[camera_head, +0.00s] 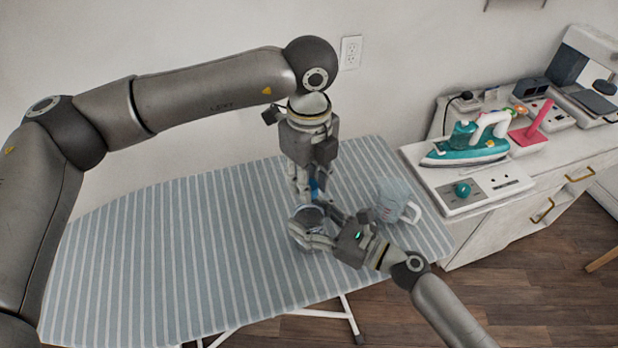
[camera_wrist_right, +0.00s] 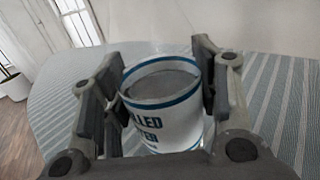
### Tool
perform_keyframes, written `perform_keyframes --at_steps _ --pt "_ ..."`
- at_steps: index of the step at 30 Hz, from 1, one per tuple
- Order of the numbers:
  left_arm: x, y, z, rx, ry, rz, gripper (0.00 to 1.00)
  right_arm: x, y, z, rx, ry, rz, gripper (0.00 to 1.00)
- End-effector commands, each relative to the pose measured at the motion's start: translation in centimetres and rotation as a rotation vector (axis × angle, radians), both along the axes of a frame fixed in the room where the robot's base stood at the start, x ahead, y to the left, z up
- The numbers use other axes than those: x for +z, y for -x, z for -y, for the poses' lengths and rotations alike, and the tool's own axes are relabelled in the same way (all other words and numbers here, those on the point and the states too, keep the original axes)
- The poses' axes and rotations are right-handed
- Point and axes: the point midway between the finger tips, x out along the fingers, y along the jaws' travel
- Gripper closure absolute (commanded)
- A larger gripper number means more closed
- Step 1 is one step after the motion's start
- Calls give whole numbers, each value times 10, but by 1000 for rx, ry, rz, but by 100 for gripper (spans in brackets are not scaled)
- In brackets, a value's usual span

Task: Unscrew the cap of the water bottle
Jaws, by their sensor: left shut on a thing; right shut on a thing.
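The water bottle (camera_head: 303,220) is a white container with blue bands and dark lettering. In the right wrist view, the bottle (camera_wrist_right: 168,125) is between the two fingers of my right gripper (camera_wrist_right: 160,92), which is shut on its side. That view shows its round grey top, with no cap visible there. In the head view, my right gripper (camera_head: 318,228) reaches the bottle from the lower right. My left gripper (camera_head: 311,190) points down just above the bottle, shut on a small blue piece (camera_head: 315,187) that looks like the cap. Its fingers partly hide this piece. I cannot tell whether it touches the bottle.
The bottle is over a striped ironing board (camera_head: 190,250), whose left part is clear. A clear cup with a handle (camera_head: 393,203) stands close right of my right gripper. A teal iron (camera_head: 467,143) and other items are on the white cabinet (camera_head: 455,237) at right.

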Motion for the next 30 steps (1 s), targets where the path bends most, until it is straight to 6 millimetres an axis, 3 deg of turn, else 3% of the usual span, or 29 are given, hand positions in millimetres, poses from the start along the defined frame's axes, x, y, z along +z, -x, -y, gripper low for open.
perform_keyframes --at_steps 18,30 --pt "0 0 0 -4 0 0 100 -1 0 0 0 0 -1 100" --pt "12 0 0 -4 0 1 100 -1 0 0 0 0 -1 100"
